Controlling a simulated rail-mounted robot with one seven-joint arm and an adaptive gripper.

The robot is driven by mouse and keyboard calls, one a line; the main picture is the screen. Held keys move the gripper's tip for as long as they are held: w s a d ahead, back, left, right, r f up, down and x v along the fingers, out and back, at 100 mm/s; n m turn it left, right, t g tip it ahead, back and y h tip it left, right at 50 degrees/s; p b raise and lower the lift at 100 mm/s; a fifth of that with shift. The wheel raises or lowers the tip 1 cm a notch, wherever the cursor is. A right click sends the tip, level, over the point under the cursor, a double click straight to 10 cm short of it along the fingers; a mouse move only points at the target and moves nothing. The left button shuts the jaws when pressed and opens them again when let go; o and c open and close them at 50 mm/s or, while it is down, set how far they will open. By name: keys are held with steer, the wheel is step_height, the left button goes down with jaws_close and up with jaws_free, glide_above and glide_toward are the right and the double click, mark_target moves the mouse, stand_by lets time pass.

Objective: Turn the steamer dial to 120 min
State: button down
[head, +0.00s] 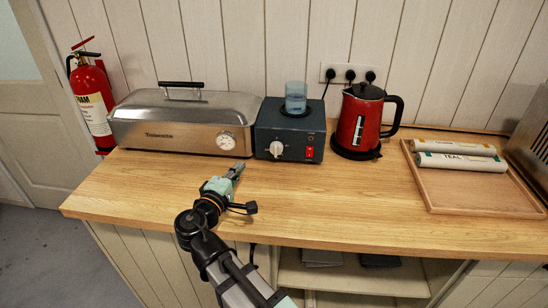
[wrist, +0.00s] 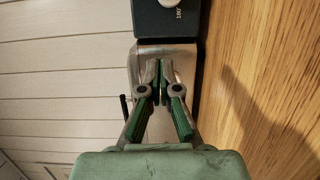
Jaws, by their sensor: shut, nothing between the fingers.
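The steamer (head: 170,125) is a long silver metal box with a domed lid and black handle, at the left of the counter in the head view. Its round white-faced dial (head: 226,141) is at the right end of its front; the setting is too small to read. My gripper (head: 240,166) is in front of and slightly below the dial, apart from it, above the counter. In the wrist view, my gripper's fingertips (wrist: 159,66) are together and empty, over part of the steamer's metal body (wrist: 168,49). The dial cannot be made out there.
A dark blue unit (head: 290,130) with a white knob and a glass beaker (head: 296,97) stands right of the steamer. A red kettle (head: 362,122) and a wooden tray (head: 478,190) with rolls are farther right. The counter front (head: 330,200) is clear.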

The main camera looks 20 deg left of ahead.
mark_target(276, 150)
steer(key=shift+w+d+r, duration=0.1)
steer(key=shift+w+d, duration=0.1)
steer(key=shift+w, duration=0.55)
steer(key=w+p, duration=0.2)
steer(key=w, duration=0.7)
steer(key=shift+d, duration=0.15)
steer(key=d+p, duration=0.1)
steer(key=d, duration=0.2)
steer(key=shift+s, duration=0.15)
steer(key=shift+w+d, duration=0.2)
steer(key=shift+d, duration=0.3)
